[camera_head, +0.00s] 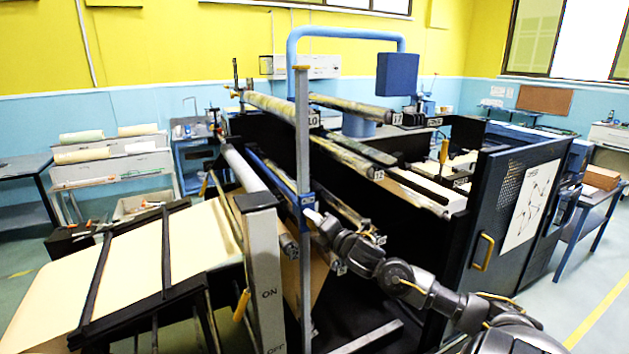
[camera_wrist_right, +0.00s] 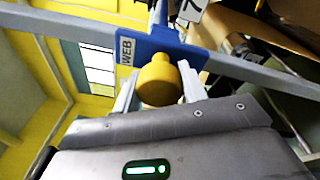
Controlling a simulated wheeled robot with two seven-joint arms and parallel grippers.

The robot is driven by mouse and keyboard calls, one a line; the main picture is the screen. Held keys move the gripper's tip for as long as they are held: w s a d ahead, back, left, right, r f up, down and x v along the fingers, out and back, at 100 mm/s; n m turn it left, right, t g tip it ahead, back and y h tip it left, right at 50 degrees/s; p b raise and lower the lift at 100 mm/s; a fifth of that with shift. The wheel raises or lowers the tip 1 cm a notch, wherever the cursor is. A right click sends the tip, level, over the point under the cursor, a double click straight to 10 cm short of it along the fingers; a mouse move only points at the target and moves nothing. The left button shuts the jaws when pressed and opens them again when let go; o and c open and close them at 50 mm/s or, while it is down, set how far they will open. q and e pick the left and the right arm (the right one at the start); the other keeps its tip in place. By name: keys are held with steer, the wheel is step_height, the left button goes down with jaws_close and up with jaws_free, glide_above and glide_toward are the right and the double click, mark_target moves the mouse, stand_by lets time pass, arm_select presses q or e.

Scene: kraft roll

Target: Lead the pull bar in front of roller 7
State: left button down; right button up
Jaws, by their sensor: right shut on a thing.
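The pull bar (camera_head: 303,150) looks like a long grey bar with a yellow end, standing upright in the head view in front of the rollers. A blue block (camera_head: 307,199) sits on its middle; the right wrist view shows this block (camera_wrist_right: 150,52) marked WEB, with a yellow knob (camera_wrist_right: 158,80). My right gripper (camera_head: 314,217) is shut on the knob, its fingers on either side. A white tag (camera_wrist_right: 190,10) beyond the block is cut off. I cannot read which roller is roller 7; several rollers lie behind the bar. My left gripper is not in view.
A tilted table with cream paper (camera_head: 195,235) and a grey ON/OFF post (camera_head: 263,270) stand left of the bar. A roller tagged 12 (camera_head: 345,157) lies behind the bar.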

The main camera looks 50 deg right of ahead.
step_height(320, 180, up, 25)
steer(key=shift+a, duration=0.3)
stand_by(0.4)
steer(key=shift+w+f, duration=0.1)
